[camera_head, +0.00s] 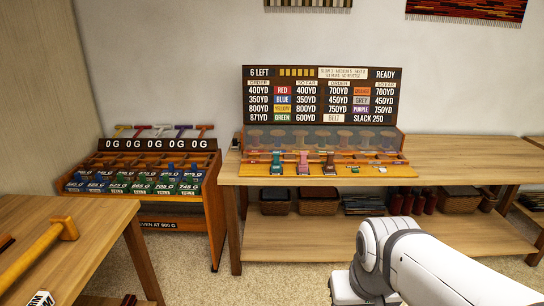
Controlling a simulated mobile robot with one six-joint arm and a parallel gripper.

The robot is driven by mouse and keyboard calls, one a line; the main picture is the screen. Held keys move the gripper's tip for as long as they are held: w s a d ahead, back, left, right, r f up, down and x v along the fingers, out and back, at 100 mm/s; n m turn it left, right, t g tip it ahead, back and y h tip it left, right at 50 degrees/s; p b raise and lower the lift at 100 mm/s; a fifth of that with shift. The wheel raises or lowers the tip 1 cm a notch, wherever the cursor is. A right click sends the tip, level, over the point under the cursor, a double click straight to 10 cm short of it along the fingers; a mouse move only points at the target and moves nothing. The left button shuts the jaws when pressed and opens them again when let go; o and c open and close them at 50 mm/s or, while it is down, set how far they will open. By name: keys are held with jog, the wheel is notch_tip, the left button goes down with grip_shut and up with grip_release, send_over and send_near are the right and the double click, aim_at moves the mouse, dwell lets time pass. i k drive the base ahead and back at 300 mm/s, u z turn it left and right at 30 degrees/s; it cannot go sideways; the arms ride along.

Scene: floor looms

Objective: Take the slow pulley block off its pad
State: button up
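My white arm reaches in from the lower right, in front of the bench and well apart from the blocks. My gripper's fingers do not show.
A wooden bench (460,174) carries the unit, with a dark sign (320,75) behind it. Baskets (318,204) sit on its lower shelf. A table (75,270) with an orange mallet-like tool (45,245) fills the lower left.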

aim_at(277, 164)
jog(key=u, duration=0.35)
jog(key=i, duration=2.8)
jog(key=z, duration=0.4)
